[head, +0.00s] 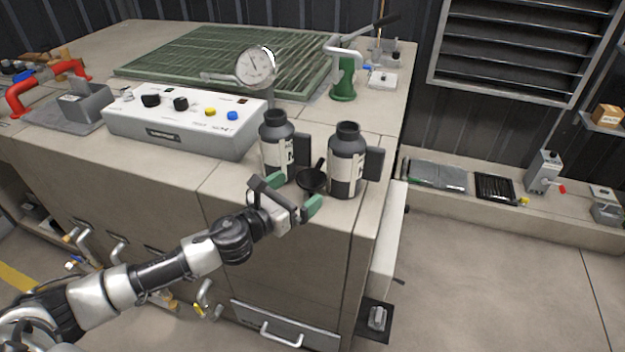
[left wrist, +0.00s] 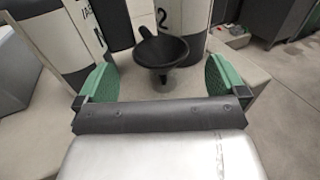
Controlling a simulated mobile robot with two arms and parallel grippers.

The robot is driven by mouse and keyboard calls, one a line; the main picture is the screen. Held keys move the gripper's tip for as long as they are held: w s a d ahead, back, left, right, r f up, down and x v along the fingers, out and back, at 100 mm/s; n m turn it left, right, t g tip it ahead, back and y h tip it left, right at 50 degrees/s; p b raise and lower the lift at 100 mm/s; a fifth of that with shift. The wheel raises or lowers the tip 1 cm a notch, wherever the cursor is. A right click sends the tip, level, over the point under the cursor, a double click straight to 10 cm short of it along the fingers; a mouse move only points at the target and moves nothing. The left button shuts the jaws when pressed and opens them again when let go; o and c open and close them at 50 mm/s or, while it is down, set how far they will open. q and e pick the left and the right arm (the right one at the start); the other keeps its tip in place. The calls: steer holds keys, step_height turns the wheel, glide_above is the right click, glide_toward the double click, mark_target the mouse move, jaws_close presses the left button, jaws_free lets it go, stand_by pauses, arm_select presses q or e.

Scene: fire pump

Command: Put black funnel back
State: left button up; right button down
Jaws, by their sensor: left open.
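The black funnel (head: 311,181) stands on the cabinet top between two dark bottles with white labels, the left bottle (head: 276,147) and the right bottle (head: 346,162). In the left wrist view the funnel (left wrist: 161,52) shows its wide bowl, with a handle rising at the back and a short stem below. My left gripper (head: 293,199) is open, its green-padded fingers on either side of and in front of the funnel. In the left wrist view the fingers (left wrist: 160,80) are apart, with the funnel ahead between them, not gripped. My right gripper is not in view.
A white control box (head: 185,122) with knobs stands left of the bottles. A dial gauge (head: 256,67) and a green hand pump (head: 343,78) stand behind. The cabinet's right edge lies close to the right bottle. A low ledge (head: 470,188) with tools runs along the wall.

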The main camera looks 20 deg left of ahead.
mark_target(322, 172)
arm_select(q)
steer(key=x, duration=0.5)
steer(key=c, duration=1.1)
